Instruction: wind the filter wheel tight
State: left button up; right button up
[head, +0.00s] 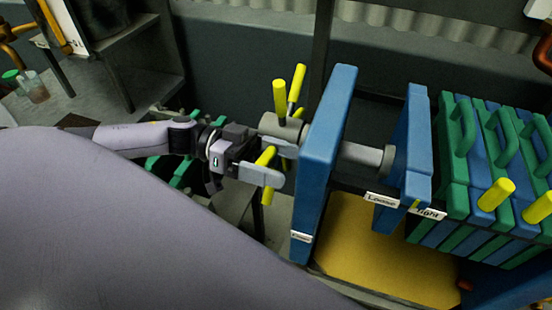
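The filter wheel (282,127) is a grey hub with yellow spoke handles, on the left side of a tall blue end plate (327,140). Two handles point up and others point down and toward me. My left gripper (272,166) is at the wheel's lower handles, with a grey finger in front of a yellow handle (265,157). The far finger is largely hidden, so I cannot tell whether it is closed on the handle. A grey screw shaft (362,154) runs from the end plate to a second blue plate (410,143). My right gripper is not in view.
Labels reading "Loose" (381,200) and "Tight" (428,213) sit at the second plate's foot. Green and blue filter plates (485,165) stack at right. A yellow tray (380,255) lies below. A large pale part of my own body covers the lower left.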

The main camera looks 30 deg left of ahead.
pick_arm(q)
jog(key=c, duration=0.4)
jog(key=shift+o, duration=0.2)
notch_tip(320, 180, down, 9)
jog(key=m+b, duration=0.7)
jog(key=m, duration=0.2)
jog(key=shift+w+m, duration=0.3)
jog(key=shift+w, duration=0.05)
jog(key=shift+a, duration=0.1)
jog(key=o, duration=1.2)
jog(key=shift+a, duration=0.1)
